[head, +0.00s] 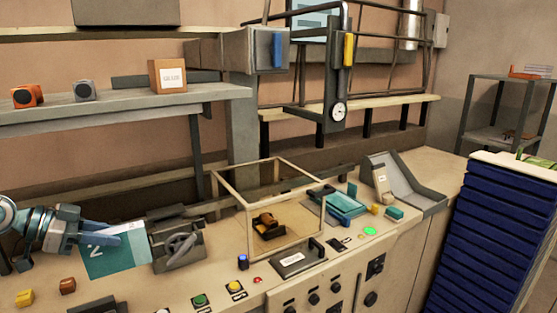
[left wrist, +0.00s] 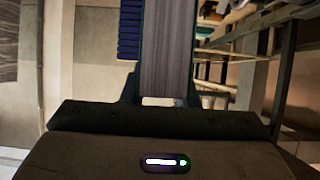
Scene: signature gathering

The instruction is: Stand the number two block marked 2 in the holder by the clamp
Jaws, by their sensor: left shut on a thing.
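The number two block (head: 112,262) is a teal slab with a pale right part and a white 2 on its face, which lies sideways in the head view. My left gripper (head: 122,232), with blue fingers, comes in from the left and is shut on its upper part. The dark grey clamp (head: 180,243) with a lever handle stands just right of the block. The block's right edge meets the clamp's left side in the picture; I cannot tell whether they touch. The holder's slot cannot be made out. In the left wrist view a grey upright slab fills the middle, its identity unclear.
A clear-sided case (head: 246,200) with a brown object stands right of the clamp. Buttons (head: 200,300) and small yellow (head: 25,297) and brown (head: 67,286) blocks lie along the front of the bench. A shelf (head: 120,107) runs above at the left. A blue drawer stack (head: 490,240) stands right.

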